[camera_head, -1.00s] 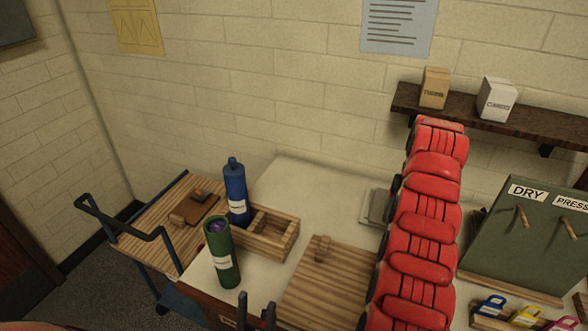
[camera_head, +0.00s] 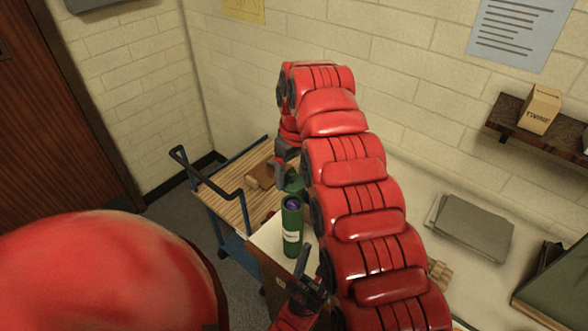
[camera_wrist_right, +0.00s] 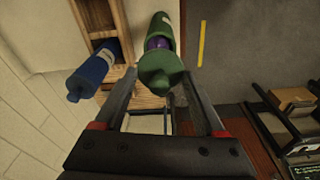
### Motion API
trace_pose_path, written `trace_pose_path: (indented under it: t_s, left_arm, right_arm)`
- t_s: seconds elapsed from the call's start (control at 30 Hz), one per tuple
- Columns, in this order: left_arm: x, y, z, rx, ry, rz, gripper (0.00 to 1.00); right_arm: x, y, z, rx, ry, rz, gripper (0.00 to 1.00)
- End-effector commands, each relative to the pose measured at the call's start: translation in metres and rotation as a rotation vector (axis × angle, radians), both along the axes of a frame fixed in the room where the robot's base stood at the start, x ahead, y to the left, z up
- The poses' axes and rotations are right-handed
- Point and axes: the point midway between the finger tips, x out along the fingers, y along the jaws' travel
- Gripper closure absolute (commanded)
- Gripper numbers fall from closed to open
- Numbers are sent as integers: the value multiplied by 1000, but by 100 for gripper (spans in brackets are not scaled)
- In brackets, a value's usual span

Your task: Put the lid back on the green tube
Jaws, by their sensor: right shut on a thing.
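The green tube (camera_head: 292,240) stands upright on the white table, its mouth open and something purple inside. It also shows in the right wrist view (camera_wrist_right: 162,24). My right gripper (camera_head: 287,166), partly hidden by its own arm, is shut on the green lid (camera_head: 294,183). In the right wrist view the lid (camera_wrist_right: 158,72) sits between the fingertips, in front of the tube's mouth. Purple shows between lid and tube, so the lid is not seated. My left gripper (camera_head: 313,274) is low in front of the tube, its fingers apart and empty.
A blue tube (camera_wrist_right: 92,72) lies close beside a wooden rack (camera_wrist_right: 103,18) in the right wrist view; my arm hides both in the head view. A trolley (camera_head: 222,196) with wooden items stands left of the table. A grey slab (camera_head: 475,228) lies on the right.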

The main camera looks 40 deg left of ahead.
Motion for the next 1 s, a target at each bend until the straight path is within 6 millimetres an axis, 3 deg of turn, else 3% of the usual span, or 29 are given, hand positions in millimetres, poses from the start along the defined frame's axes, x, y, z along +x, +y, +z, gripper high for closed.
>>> trace_pose_path:
  t_s: [0.6,1.0]
  left_arm:
    - [0,0,-49,0,0,0,50]
    - [0,0,-57,0,0,0,50]
  right_arm:
    - [1,-1,-57,1,0,-3,80]
    - [1,0,-63,1,0,-2,80]
